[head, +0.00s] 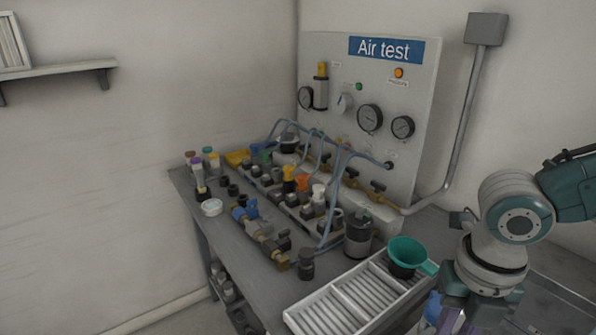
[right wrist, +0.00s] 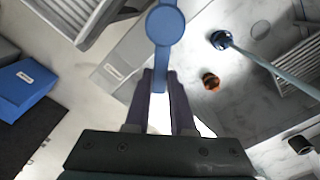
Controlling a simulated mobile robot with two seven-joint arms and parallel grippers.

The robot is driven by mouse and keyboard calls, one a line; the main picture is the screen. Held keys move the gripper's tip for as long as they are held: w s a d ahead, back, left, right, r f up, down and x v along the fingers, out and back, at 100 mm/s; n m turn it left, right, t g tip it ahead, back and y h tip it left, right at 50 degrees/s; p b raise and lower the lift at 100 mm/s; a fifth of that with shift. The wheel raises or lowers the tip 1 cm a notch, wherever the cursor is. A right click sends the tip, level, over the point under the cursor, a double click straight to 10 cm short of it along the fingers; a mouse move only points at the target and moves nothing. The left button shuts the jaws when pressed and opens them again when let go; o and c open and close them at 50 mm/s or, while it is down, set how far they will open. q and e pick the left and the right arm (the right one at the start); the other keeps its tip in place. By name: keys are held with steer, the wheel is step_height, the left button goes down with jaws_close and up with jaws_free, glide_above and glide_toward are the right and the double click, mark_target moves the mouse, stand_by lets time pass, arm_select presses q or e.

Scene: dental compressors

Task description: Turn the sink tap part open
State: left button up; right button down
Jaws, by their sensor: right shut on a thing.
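The blue tap lever (right wrist: 165,25) shows in the right wrist view as a round blue cap with a narrow flat handle. My right gripper (right wrist: 159,84) has its two dark purple fingers on either side of that handle and is shut on it. In the head view my right gripper (head: 447,318) is at the bottom edge, right of the white ribbed tray, and only partly shows. The tap cannot be made out in the head view. The tap's spout and base cannot be told apart in the wrist view. My left gripper is in neither view.
In the head view a white ribbed tray (head: 296,318) and a teal funnel (head: 407,252) stand close left of my right gripper. Several fittings and hoses crowd the bench below the Air test panel (head: 432,85). The wrist view shows a copper-coloured piece (right wrist: 210,81) and blue box (right wrist: 27,84).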

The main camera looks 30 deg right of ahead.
steer(key=c, duration=0.8)
jaws_free()
steer(key=shift+o, duration=0.2)
step_height(320, 180, up, 10)
steer(key=shift+p, duration=0.45)
